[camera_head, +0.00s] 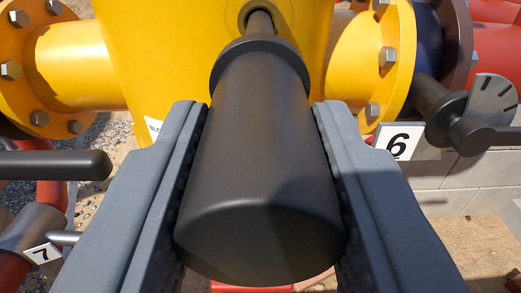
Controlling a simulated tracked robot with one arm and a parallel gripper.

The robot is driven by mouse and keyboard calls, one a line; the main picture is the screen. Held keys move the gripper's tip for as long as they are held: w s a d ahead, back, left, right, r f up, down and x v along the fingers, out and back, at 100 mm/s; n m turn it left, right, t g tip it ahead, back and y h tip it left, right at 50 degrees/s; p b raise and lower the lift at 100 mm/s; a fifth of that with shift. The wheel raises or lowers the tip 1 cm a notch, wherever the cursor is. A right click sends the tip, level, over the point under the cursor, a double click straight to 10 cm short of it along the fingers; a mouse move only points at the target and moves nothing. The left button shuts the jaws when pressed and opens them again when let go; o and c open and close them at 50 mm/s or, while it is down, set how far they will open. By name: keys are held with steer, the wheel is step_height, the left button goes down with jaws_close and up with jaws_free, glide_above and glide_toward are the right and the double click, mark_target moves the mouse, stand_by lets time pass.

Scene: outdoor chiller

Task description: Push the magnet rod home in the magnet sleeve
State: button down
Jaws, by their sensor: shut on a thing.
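The magnet rod's thick black handle (262,150) fills the middle of the head view, with a collar at its far end. My gripper (262,140) is shut on this handle, one grey finger on each side. Beyond the collar, a thinner shaft (261,22) runs into a round opening, which appears to be the magnet sleeve (244,14), in the yellow body (180,45). A short length of shaft shows between the collar and the opening. How deep the rod sits inside is hidden.
Yellow bolted flanges stand left (70,65) and right (375,60) of the yellow body. A black handle (55,165) juts in at the left. A dark valve lever (465,115) is at the right, near a label "6" (398,146). A label "7" (42,253) is at lower left.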

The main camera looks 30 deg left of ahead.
mark_target(258, 30)
steer(key=shift+x, duration=1.8)
steer(key=shift+p+x, duration=0.35)
steer(key=shift+x, duration=3.4)
steer(key=shift+r, duration=0.1)
steer(key=shift+c, duration=2.4)
jaws_free()
steer(key=shift+s, duration=0.1)
steer(key=shift+b+v, duration=0.55)
steer(key=shift+v, duration=2.65)
steer(key=shift+s+d, duration=0.15)
steer(key=shift+s, duration=0.05)
